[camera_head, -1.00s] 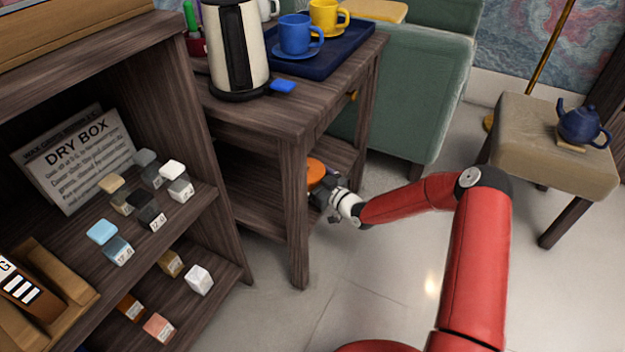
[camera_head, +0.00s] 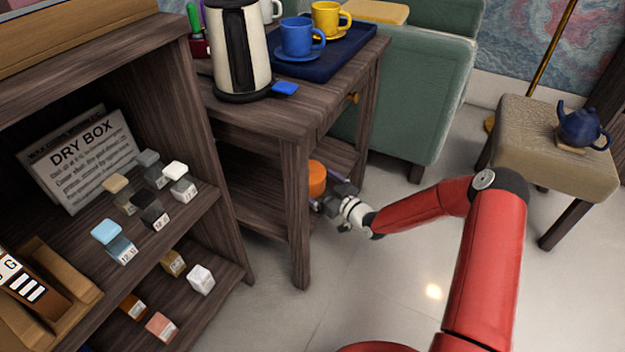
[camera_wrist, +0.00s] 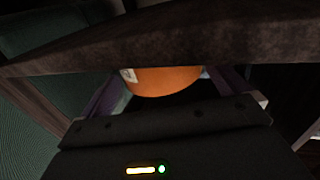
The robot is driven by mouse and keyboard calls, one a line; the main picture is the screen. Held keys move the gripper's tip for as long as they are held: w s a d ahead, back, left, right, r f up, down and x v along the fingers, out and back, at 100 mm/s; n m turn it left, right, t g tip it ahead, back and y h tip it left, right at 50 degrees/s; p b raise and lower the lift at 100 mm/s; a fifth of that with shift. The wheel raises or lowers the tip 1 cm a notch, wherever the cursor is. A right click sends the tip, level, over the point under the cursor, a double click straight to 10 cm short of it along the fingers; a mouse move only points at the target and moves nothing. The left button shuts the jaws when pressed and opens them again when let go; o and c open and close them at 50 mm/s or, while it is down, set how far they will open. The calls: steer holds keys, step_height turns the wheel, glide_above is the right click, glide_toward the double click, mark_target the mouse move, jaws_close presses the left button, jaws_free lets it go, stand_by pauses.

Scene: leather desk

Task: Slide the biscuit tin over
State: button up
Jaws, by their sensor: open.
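The orange biscuit tin (camera_head: 317,179) stands on the lower shelf of the dark wooden side table, partly hidden behind the table's front leg. My gripper (camera_head: 325,198) is at the open side of that shelf, low and close to the tin. In the wrist view the tin (camera_wrist: 163,80) shows between my two purple-grey fingers, its upper part hidden by the wooden edge above. The gripper (camera_wrist: 165,95) is open. I cannot tell whether a finger touches the tin.
The table top (camera_head: 318,105) is above my gripper, with a kettle (camera_head: 240,55) and a blue tray (camera_head: 340,60) of cups. A table leg (camera_head: 297,215) stands beside the tin. A shelf unit (camera_head: 190,120) is at left; clear floor (camera_head: 370,280) lies in front.

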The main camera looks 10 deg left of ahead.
steer(key=shift+v, duration=2.05)
steer(key=shift+w+d+r+g, duration=0.1)
steer(key=shift+d+r+g, duration=0.05)
steer(key=shift+r+g, duration=0.2)
steer(key=s+d+r+m+g+h, duration=0.15)
steer(key=s+d+r+h, duration=0.25)
steer(key=d+r+h, duration=0.4)
steer(key=s+d+r+m+g+h, duration=0.1)
steer(key=s+d+r+m+h, duration=0.1)
steer(key=s+d+r+h, duration=0.65)
steer(key=s+r+m+g+y, duration=0.1)
steer(key=s+r+m, duration=0.2)
steer(key=s+r, duration=0.55)
steer(key=s+r+m+g+y, duration=0.2)
steer(key=s+r+m, duration=0.15)
steer(key=s, duration=1.05)
step_height(320, 180, up, 12)
steer(key=p, duration=1.3)
steer(key=shift+d, duration=0.25)
